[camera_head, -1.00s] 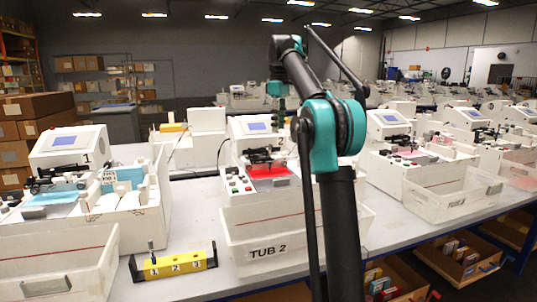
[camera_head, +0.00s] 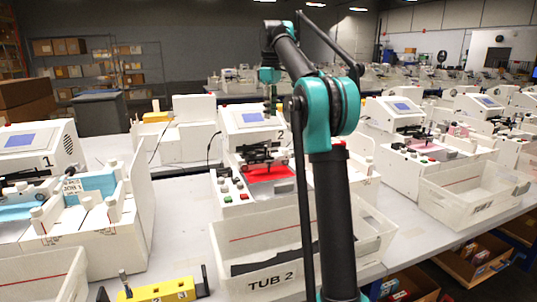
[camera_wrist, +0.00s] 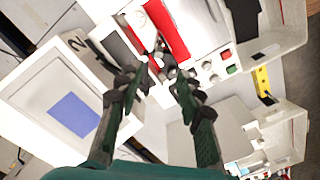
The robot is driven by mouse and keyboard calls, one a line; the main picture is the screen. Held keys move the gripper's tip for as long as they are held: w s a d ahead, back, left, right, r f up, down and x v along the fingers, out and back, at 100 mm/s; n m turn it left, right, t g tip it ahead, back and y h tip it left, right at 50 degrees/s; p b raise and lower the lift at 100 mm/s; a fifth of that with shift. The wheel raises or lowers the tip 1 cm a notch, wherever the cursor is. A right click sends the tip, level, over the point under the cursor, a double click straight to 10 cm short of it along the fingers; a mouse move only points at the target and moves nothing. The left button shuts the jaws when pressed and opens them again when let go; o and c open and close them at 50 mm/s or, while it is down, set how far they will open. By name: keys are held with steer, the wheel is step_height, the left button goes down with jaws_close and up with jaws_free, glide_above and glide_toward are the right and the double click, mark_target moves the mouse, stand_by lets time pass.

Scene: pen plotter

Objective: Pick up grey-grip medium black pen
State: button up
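My gripper (camera_wrist: 166,80) is open, with its two dark green fingers apart in the wrist view. A grey and dark pen carriage of plotter 2 (camera_wrist: 163,58) shows beyond the fingertips; I cannot tell whether a pen is in it or whether anything touches it. A yellow numbered rack (camera_head: 166,292) lies at the bottom left, cut off by the frame. A small upright pen-like piece (camera_head: 123,281) stands at its left end. Its grip colour is too small to tell.
A tub marked TUB 2 (camera_head: 232,240) stands in front of plotter 2, partly behind my arm. Plotter 1 (camera_head: 30,150) is left and TUB 3 (camera_head: 455,203) right. The yellow rack also shows in the wrist view (camera_wrist: 262,82).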

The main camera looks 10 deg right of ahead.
glide_toward(269, 147)
steer(key=f, duration=0.5)
steer(key=shift+w+d, duration=0.15)
steer(key=shift+d, duration=0.15)
steer(key=shift+w+a+f, duration=0.1)
steer(key=shift+a+f, duration=0.05)
steer(key=shift+f, duration=1.2)
steer(key=shift+w+a+f, duration=0.1)
steer(key=shift+f, duration=1.25)
steer(key=shift+c, duration=0.4)
jaws_close()
